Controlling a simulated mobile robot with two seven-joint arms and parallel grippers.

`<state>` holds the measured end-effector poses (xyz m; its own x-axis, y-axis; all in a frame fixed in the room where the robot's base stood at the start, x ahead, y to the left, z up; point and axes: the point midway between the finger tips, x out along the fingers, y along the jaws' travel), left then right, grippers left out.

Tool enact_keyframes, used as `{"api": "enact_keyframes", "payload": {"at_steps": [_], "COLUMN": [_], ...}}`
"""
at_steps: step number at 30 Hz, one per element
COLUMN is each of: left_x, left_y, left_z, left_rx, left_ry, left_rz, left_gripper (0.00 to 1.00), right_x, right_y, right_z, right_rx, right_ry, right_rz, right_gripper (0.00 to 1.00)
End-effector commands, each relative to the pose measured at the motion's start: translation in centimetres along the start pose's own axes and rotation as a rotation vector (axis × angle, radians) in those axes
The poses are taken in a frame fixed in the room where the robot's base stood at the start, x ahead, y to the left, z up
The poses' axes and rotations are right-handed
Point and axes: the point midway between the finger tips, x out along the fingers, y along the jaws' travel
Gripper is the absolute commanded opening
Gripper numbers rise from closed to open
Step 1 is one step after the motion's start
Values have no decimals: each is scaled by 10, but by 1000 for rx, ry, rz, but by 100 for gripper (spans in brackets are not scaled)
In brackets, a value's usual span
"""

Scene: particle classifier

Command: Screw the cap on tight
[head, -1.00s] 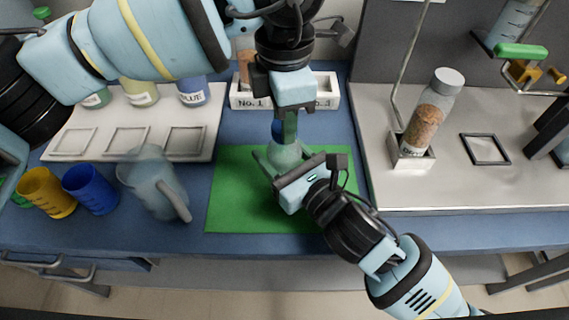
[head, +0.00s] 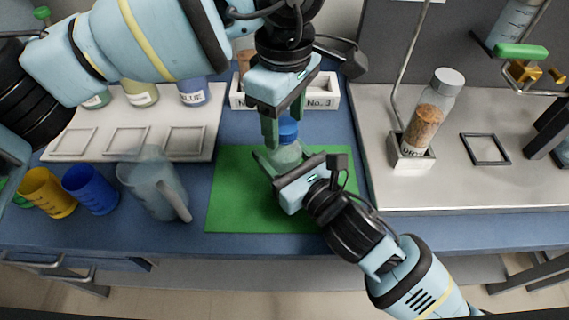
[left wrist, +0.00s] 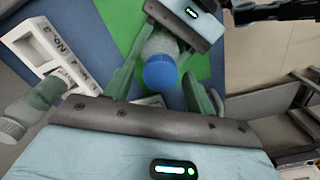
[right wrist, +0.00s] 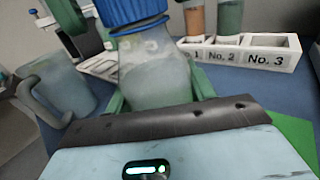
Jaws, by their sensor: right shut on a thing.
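A clear bottle (head: 285,155) stands over the green mat (head: 225,200) with a blue cap (head: 288,130) on its neck. My right gripper (head: 280,168) is shut on the bottle body; the bottle fills the middle of the right wrist view (right wrist: 150,75), with the cap (right wrist: 133,12) cut off at the top. My left gripper (head: 283,125) points down from above, with its fingers open on either side of the cap. In the left wrist view the cap (left wrist: 160,72) sits between the fingers, with gaps beside it. Whether the cap is tight cannot be seen.
A white rack (head: 325,93) marked with numbers stands behind the mat. A clear pitcher (head: 152,185), blue cup (head: 90,188) and yellow cup (head: 47,192) stand left. A capped jar of brown grains (head: 428,120) stands in a holder on the right.

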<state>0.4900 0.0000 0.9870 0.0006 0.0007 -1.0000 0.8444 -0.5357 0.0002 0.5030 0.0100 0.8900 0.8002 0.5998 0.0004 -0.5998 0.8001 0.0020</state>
Motion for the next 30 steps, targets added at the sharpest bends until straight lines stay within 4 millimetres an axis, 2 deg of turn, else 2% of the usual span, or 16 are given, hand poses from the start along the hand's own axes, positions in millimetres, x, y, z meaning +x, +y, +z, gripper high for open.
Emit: {"api": "enact_keyframes", "payload": {"at_steps": [6, 10, 24, 30], "left_x": [-2, -13, -99, -117], "left_y": [0, 0, 1, 0], "left_z": [0, 0, 0, 0], "left_rx": [0, -1, -1, 0], "left_ry": [0, 1, 1, 0], "left_rz": [0, 2, 3, 1], "left_gripper": [55, 55, 55, 55], "right_x": [0, 0, 0, 0], "right_y": [0, 0, 0, 0], "right_z": [-2, -2, -2, -2], "right_rx": [1, 1, 1, 1], "right_ry": [4, 4, 4, 4], "right_rz": [0, 0, 0, 0], "right_gripper": [0, 0, 0, 0]}}
